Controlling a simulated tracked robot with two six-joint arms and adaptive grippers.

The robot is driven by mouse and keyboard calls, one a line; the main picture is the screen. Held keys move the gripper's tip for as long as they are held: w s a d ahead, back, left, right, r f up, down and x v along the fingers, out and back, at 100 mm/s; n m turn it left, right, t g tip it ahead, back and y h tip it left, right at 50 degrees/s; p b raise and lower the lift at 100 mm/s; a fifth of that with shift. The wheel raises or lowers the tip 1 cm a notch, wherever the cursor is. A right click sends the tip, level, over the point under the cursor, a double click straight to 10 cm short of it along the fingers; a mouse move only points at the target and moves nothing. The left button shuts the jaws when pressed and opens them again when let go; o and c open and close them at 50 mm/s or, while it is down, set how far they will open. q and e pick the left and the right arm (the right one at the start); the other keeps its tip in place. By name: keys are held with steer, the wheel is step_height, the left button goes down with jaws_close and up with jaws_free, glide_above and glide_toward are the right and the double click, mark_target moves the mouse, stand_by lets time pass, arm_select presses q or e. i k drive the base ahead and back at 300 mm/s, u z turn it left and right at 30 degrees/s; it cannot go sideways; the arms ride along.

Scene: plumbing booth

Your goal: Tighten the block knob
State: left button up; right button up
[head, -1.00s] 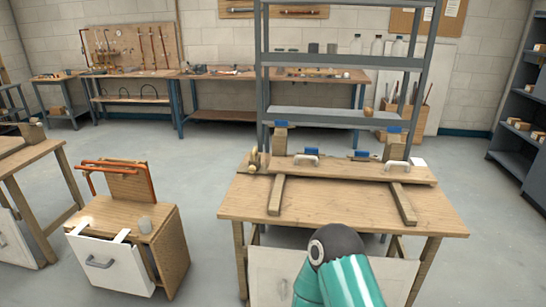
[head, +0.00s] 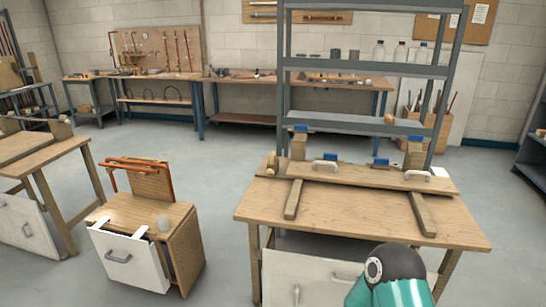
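A wooden workbench (head: 345,225) stands right of centre. A long board (head: 375,176) lies across it on two wooden rails. Wooden blocks with blue pieces on top stand along its back, one left (head: 298,147) and one right (head: 414,155). Two pale handles, left (head: 325,163) and right (head: 417,174), sit on the board. A small yellowish rounded part (head: 271,164) is at the board's left end. I cannot tell which part is the block knob. Neither gripper is in view; only a teal and black link of mine shows at the bottom right.
A grey shelf rack (head: 283,85) stands behind the bench, with a small round wooden thing (head: 389,119) on it. A small cabinet (head: 187,235) with orange pipes (head: 140,163) stands left of the bench. Open floor lies between them. Another table (head: 40,160) is at far left.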

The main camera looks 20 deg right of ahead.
mark_target(273, 163)
steer(key=i, duration=1)
